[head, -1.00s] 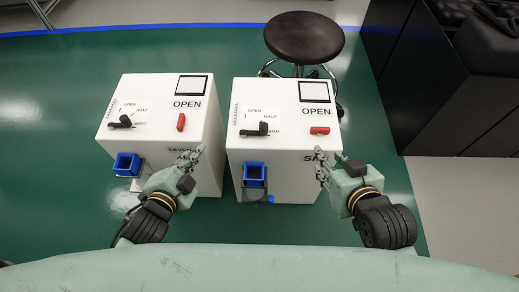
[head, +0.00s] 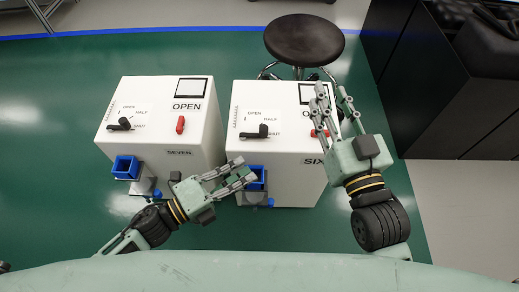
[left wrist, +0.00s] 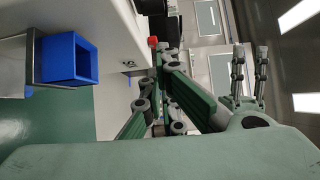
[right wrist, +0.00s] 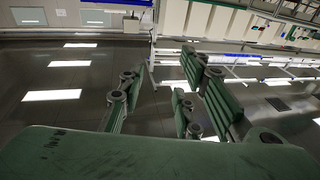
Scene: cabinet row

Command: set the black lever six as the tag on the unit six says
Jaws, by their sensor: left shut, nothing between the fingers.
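Unit six (head: 285,175) is a white box at the middle in the head view. Its black lever (head: 257,132) lies roughly level, its knob by the SHUT mark. The tag word is hidden behind my right gripper; it read OPEN in the earlier frame. My left gripper (head: 243,175) is shut and empty, low in front of unit six by the blue square cup (head: 257,173), below the lever. My right gripper (head: 335,95) is open and empty, over the right side of unit six, partly covering its red lever (head: 315,134).
Unit seven (head: 195,135) stands just left, with its own black lever (head: 121,125), red lever (head: 181,124) and blue cup (head: 126,167). A round stool (head: 304,38) stands behind unit six. Dark cabinets (head: 430,80) are at the right.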

